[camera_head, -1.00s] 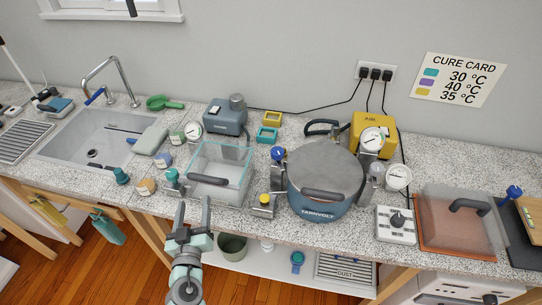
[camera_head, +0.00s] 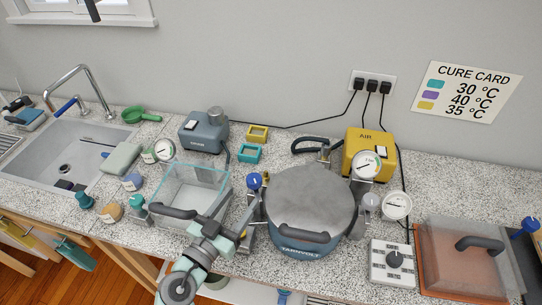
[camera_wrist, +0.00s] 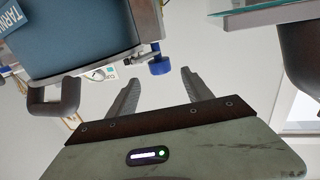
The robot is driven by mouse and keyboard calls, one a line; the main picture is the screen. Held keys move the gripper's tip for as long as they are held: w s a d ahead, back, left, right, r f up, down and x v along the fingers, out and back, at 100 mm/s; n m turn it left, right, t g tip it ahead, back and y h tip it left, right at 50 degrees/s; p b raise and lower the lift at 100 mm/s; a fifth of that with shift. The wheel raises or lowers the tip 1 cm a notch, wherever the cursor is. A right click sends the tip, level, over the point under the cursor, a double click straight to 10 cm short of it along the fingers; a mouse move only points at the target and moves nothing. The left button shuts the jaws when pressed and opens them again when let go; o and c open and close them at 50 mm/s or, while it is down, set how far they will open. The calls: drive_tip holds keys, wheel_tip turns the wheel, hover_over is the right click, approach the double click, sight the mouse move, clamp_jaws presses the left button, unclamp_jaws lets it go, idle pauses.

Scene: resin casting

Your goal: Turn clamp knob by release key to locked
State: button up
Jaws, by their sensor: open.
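The blue pressure pot (camera_head: 312,195), labelled TARNVOLT, stands on the counter with its grey lid on. A blue clamp knob (camera_head: 254,181) sits upright at the pot's left rim. A grey knob (camera_head: 371,201) is at its right rim. My gripper (camera_head: 246,222) is open and empty, low between the glass chamber and the pot, in front of the blue knob. In the wrist view, the blue knob (camera_wrist: 160,65) appears ahead between my open fingertips (camera_wrist: 158,78), apart from them. I cannot tell which thing is the release key.
The glass chamber (camera_head: 190,190) with its dark handle is close on my gripper's left. The pot's front handle (camera_head: 304,232) is close on its right. A yellow AIR unit (camera_head: 368,155), gauges and a dial box (camera_head: 392,264) stand to the right.

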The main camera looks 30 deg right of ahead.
sight(258, 175)
drive_tip(key=shift+x, duration=0.85)
drive_tip(key=x, duration=0.9)
drive_tip(key=shift+d+f+p, duration=0.1)
drive_tip(key=shift+f+p, duration=0.05)
drive_tip(key=shift+p, duration=0.15)
drive_tip(key=shift+c, duration=0.5)
clamp_jaws()
